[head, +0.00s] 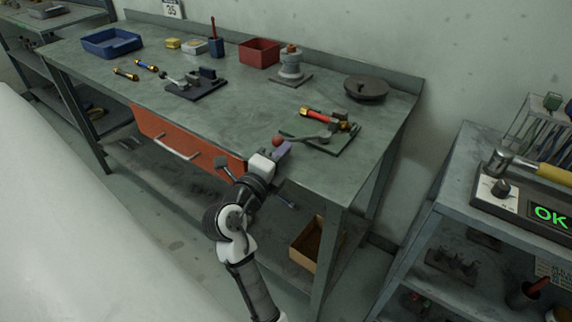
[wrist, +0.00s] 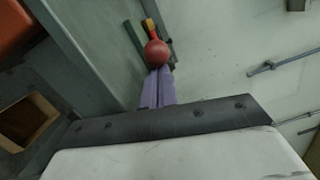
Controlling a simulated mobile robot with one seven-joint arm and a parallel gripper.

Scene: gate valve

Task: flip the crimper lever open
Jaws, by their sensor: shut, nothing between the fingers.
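The crimper stands on a dark green base plate (head: 332,144) at the near right of the workbench. Its grey lever (head: 312,138) lies low and reaches left to a red ball knob (head: 277,141). A red cylinder with gold ends (head: 324,119) lies across the crimper's back. My gripper (head: 284,148) has purple fingers, shut and empty, at the bench's front edge beside the knob. In the wrist view the red ball knob (wrist: 156,53) sits right at the tips of my gripper (wrist: 157,70). I cannot tell whether they touch. The knob hides most of the lever there.
A dark round lid (head: 366,88) and a grey flanged piece (head: 290,70) stand behind the crimper. A red bin (head: 260,52), a blue tray (head: 111,43) and a black fixture (head: 197,86) are farther left. An orange drawer front (head: 180,142) is below the bench edge. The bench left of the crimper is clear.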

